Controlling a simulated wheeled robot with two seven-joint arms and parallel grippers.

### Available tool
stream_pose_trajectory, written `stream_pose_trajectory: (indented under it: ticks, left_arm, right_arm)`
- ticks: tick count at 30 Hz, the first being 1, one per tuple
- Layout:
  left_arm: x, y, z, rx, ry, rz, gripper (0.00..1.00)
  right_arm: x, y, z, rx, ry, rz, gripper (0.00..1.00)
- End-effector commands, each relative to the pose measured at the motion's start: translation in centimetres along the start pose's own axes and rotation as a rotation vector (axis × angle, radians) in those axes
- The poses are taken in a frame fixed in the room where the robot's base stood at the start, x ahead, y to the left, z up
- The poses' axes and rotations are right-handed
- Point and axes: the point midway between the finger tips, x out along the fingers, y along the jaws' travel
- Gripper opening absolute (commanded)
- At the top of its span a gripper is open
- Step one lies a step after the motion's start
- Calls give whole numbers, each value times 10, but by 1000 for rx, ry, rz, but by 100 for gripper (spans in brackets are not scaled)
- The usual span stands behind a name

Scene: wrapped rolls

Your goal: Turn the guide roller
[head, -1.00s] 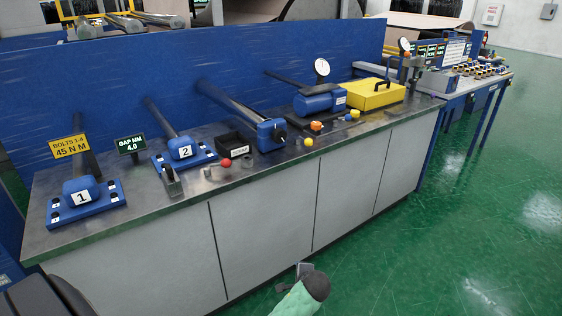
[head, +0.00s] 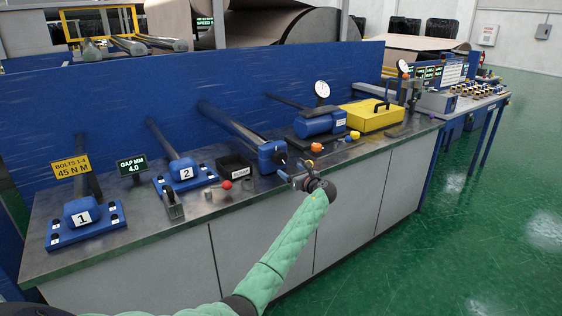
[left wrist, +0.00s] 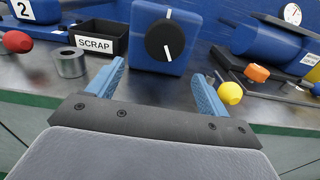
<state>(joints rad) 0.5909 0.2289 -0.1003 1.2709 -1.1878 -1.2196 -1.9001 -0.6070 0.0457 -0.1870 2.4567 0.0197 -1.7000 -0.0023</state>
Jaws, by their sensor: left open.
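A dark roller (head: 232,127) lies along the blue wall side of the bench and ends in a blue block (head: 266,152) at the front. The block carries a round black knob (head: 280,159) with white marks; the knob is large in the left wrist view (left wrist: 165,40), its upper mark upright and its lower one slanted. My left gripper (left wrist: 158,70) is open and empty, its blue fingers pointing toward the block, apart from the knob. In the head view my left gripper (head: 296,178) is at the bench's front edge. My right gripper is out of view.
Rollers on blue mounts marked 1 (head: 84,214) and 2 (head: 184,171) stand left. Near the block are a black SCRAP bin (head: 235,166), a red ball (head: 226,185), a metal ring (left wrist: 70,62), an orange knob (left wrist: 257,73) and a yellow ball (left wrist: 231,93). A yellow case (head: 372,117) sits farther right.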

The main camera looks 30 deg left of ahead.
Motion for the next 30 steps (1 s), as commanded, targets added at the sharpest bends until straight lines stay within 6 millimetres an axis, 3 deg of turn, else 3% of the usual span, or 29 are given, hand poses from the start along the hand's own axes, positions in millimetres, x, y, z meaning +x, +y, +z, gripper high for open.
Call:
stream_pose_trajectory:
  ticks: [3, 11, 14, 18, 24, 30]
  left_arm:
    - [8, -4, 11, 34, -18, 7, 79]
    - [37, -3, 15, 41, -22, 9, 79]
    - [52, -3, 15, 42, -22, 10, 79]
    - [69, -3, 15, 41, -21, 9, 79]
    - [84, -3, 13, 40, -20, 8, 79]
    - [86, -3, 13, 39, -20, 8, 79]
  right_arm:
    - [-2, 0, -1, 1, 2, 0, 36]
    - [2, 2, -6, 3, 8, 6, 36]
    - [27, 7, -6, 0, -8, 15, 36]
    - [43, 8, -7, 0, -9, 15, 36]
    - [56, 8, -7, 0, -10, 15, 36]
    - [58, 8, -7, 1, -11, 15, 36]
